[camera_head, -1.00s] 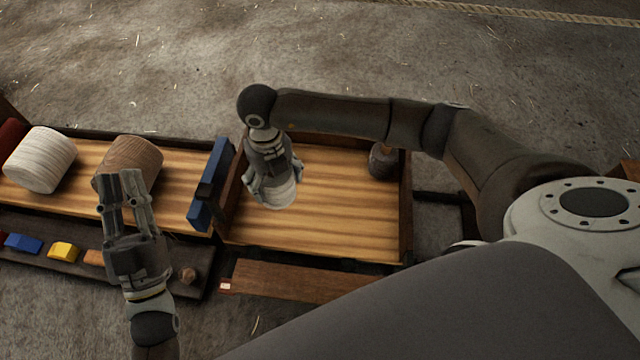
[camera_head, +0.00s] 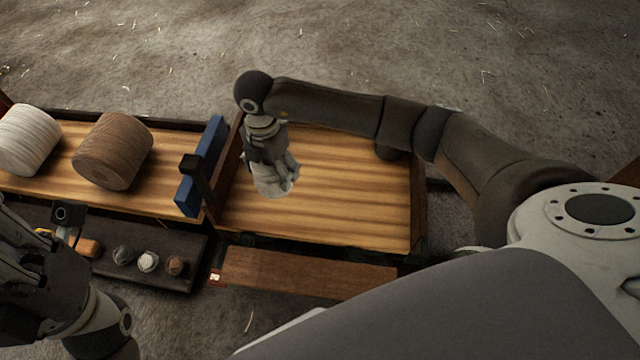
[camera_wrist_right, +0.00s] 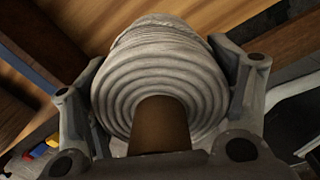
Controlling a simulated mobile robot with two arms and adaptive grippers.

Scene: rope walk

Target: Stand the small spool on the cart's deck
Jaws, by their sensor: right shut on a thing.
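The small spool (camera_head: 275,188) is a pale, rope-wound spool in my right gripper (camera_head: 272,172). In the right wrist view the spool (camera_wrist_right: 165,60) shows its ringed end and brown core, with the right gripper's fingers (camera_wrist_right: 165,85) shut on either side of it. The gripper points down over the left part of the cart's deck (camera_head: 330,205), a striped wooden floor with raised sides. I cannot tell whether the spool touches the deck. My left gripper (camera_head: 22,245) is at the lower left, partly cut off, and its fingertips do not show clearly.
A white spool (camera_head: 28,140) and a larger brown spool (camera_head: 113,150) lie on a wooden surface to the left. A blue board (camera_head: 203,165) stands beside the deck. A dark tray (camera_head: 185,245) holds several small pieces.

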